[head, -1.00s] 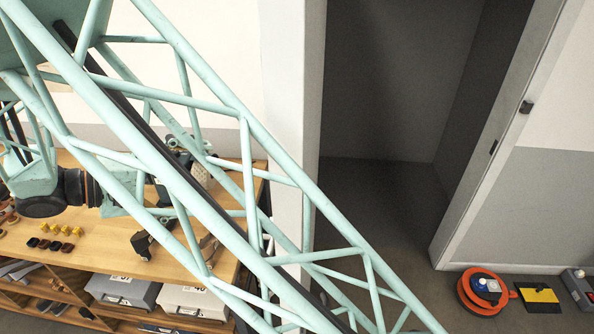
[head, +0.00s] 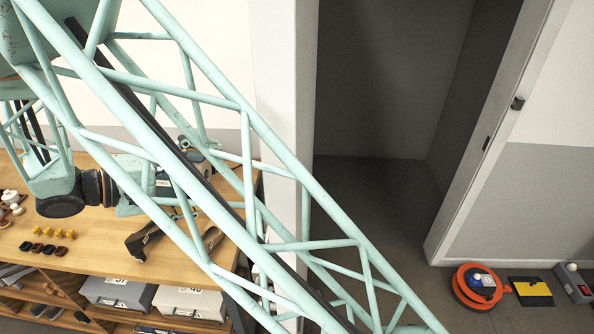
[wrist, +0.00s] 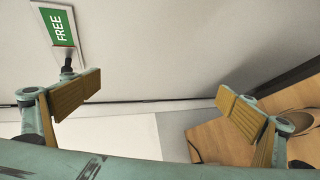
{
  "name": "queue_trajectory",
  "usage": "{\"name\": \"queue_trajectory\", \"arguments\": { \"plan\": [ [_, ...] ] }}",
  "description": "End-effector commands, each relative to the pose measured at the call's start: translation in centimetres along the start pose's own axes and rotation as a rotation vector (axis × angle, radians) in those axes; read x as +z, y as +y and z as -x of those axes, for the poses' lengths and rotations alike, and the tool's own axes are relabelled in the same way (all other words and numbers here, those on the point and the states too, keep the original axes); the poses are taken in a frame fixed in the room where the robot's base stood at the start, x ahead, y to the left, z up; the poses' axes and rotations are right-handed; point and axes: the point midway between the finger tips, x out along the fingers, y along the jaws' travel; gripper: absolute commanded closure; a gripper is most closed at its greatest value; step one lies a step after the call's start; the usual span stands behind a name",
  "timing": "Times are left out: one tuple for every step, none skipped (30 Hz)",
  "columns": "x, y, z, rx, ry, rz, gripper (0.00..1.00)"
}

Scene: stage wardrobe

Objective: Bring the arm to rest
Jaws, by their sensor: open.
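My gripper (wrist: 160,104) is open in the wrist view, its two padded fingers wide apart with nothing between them. Beyond the fingers are a pale wall and the edge of the wooden bench (wrist: 207,146). In the head view my lattice arm crosses from upper left to lower right and hides part of the bench (head: 95,262). My gripper's fingertips cannot be made out there.
Yellow and dark small pieces (head: 60,233) and a black-and-brown tool (head: 143,241) lie on the bench. Grey boxes (head: 188,302) sit on the shelf below. An open doorway (head: 375,110) is behind. A green FREE sign (wrist: 60,32) is on the wall.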

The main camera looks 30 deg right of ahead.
Motion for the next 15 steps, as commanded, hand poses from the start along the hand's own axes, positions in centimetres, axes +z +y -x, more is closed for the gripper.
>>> {"name": "queue_trajectory", "arguments": {
  "plan": [
    [0.1,0.1,-0.8,0.001,-0.003,0.001,0.00],
    [0.1,0.1,-1.2,0.002,-0.003,0.001,0.00],
    [0.1,0.1,-1.8,0.001,-0.003,0.000,0.00],
    [0.1,0.1,-2.1,0.001,-0.003,0.000,0.00],
    [0.1,0.1,-2.5,0.000,-0.002,0.000,0.00],
    [0.1,0.1,-3.0,0.000,-0.002,0.000,0.00],
    [0.1,0.1,-3.4,0.001,-0.002,0.001,0.00],
    [0.1,0.1,-3.7,0.001,-0.002,0.001,0.00],
    [0.1,0.1,-4.0,0.001,-0.002,0.001,0.00],
    [0.1,0.1,-4.3,0.001,-0.002,0.001,0.00],
    [0.1,0.1,-4.5,0.001,-0.002,0.000,0.00],
    [0.1,0.1,-4.8,0.001,-0.001,0.000,0.00],
    [0.1,0.1,-5.0,0.000,-0.001,0.000,0.00],
    [0.0,0.1,-5.1,0.000,-0.001,-0.001,0.00],
    [0.0,0.1,-5.3,0.000,-0.001,-0.001,0.00]
  ]
}}
